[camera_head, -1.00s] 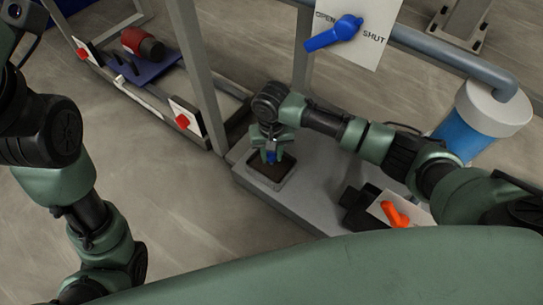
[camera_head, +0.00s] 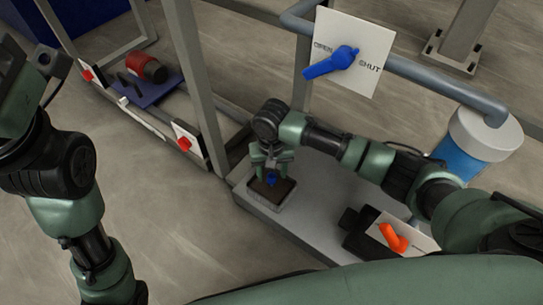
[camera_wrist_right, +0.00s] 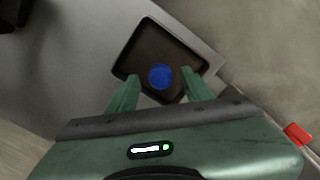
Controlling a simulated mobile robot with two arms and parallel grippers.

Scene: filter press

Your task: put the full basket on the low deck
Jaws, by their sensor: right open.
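The full basket (camera_head: 272,196) is a small square tray with a pale rim and dark brown filling. A blue knob (camera_head: 271,180) stands at its middle. It sits on the near left end of the low grey deck (camera_head: 322,196). My right gripper (camera_head: 271,165) is open just above it. In the right wrist view the dark-walled basket (camera_wrist_right: 128,62) lies ahead of the two green fingers of my right gripper (camera_wrist_right: 159,76). The blue knob (camera_wrist_right: 160,77) shows between them, with gaps at both sides. My left arm shows at the left, but its gripper does not.
A blue lever (camera_head: 330,63) on an OPEN/SHUT panel hangs behind. An orange lever (camera_head: 393,238) on a white plate is at the deck's front right. A blue-and-white cylinder (camera_head: 482,140) stands right. A grey frame post (camera_head: 195,85) rises left of the basket.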

